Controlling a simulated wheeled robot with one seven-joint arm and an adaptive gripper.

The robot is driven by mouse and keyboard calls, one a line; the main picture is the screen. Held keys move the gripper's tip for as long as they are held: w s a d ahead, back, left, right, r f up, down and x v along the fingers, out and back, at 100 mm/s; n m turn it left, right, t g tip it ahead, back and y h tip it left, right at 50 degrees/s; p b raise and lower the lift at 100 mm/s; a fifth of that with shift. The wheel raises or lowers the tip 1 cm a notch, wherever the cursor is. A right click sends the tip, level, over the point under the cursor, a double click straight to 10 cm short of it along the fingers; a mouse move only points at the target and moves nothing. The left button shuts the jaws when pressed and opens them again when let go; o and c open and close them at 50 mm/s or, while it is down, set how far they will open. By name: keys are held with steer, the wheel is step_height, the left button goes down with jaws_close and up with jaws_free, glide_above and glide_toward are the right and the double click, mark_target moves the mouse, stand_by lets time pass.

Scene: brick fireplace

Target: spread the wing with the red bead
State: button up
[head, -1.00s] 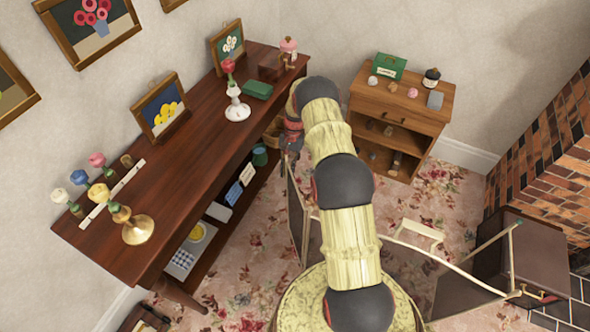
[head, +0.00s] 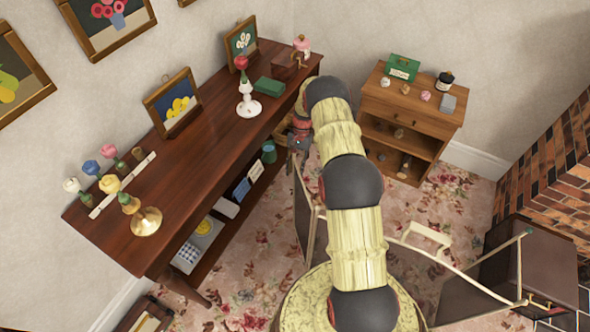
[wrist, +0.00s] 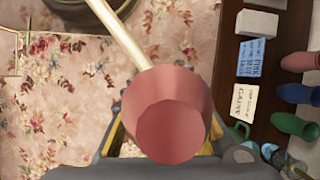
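The folding screen stands on the floor, its frame pale and its panels dark. One wing (head: 307,205) stands at the left, beside the long dark table. In the head view the top of its post is at my gripper (head: 298,138). In the wrist view the red bead (wrist: 172,135) sits large on a pale rod (wrist: 112,32), centred between my fingers. Yellow finger parts show at both sides of the bead, but it hides the fingertips. Whether they press on it does not show. The other wing (head: 515,268) with a green bead (head: 528,232) is at the right.
The long table (head: 160,195) at left holds flowers, candlestick-like holders and pictures. Its lower shelf holds cards and vases, near my gripper in the wrist view. A wooden cabinet (head: 425,112) stands behind. The brick fireplace (head: 555,180) is at right. Flowered carpet shows between.

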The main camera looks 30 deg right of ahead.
steer(key=shift+r, duration=0.1)
steer(key=v, duration=1.2)
steer(key=shift+a, duration=0.1)
steer(key=s+a+r+n+t+h, duration=0.15)
steer(key=a+r, duration=0.35)
steer(key=r, duration=0.5)
steer(key=s+a+r+n+t+h, duration=0.1)
steer(key=s+a+r+n, duration=0.3)
steer(key=r, duration=0.7)
steer(key=s+a+r+m+t+h, duration=0.1)
steer(key=s+a+r, duration=0.1)
steer(key=a+r, duration=0.6)
steer(key=s+a+r+n+t, duration=0.25)
steer(key=s+a+r, duration=0.35)
steer(key=s+r, duration=0.45)
steer(key=s+a+n+t, duration=0.2)
steer(key=s+a+n, duration=0.1)
steer(key=s, duration=1.2)
steer(key=shift+a+f+n, duration=0.4)
steer(key=shift+a, duration=0.3)
steer(key=shift+s+d, duration=0.1)
